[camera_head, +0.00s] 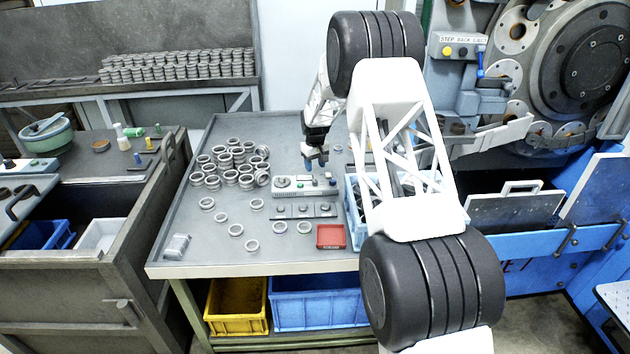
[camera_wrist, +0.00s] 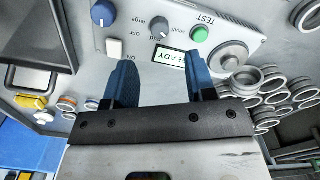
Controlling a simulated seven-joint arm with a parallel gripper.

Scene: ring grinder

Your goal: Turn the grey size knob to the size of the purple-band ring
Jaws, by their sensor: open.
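The grey size knob (camera_wrist: 159,28), with "small" and "large" printed beside it, sits on the light grey control panel (camera_wrist: 135,12). The panel also shows in the head view (camera_head: 283,194). My gripper (camera_wrist: 161,72) is open and empty, its blue fingers apart. In the wrist view the knob shows beyond the fingertips, roughly between them; touching is not visible. In the head view my gripper (camera_head: 315,160) is above the panel's back edge. Several rings (camera_head: 236,230) lie loose in front of the panel. I cannot make out a purple band on any ring.
The panel carries a blue knob (camera_wrist: 103,12), a white ON/OFF switch (camera_wrist: 114,47), a READY display (camera_wrist: 172,56), a green TEST button (camera_wrist: 199,34) and a round disc (camera_wrist: 228,56). A ring pile (camera_head: 228,165) lies left. A red tray (camera_head: 330,236) stands in front.

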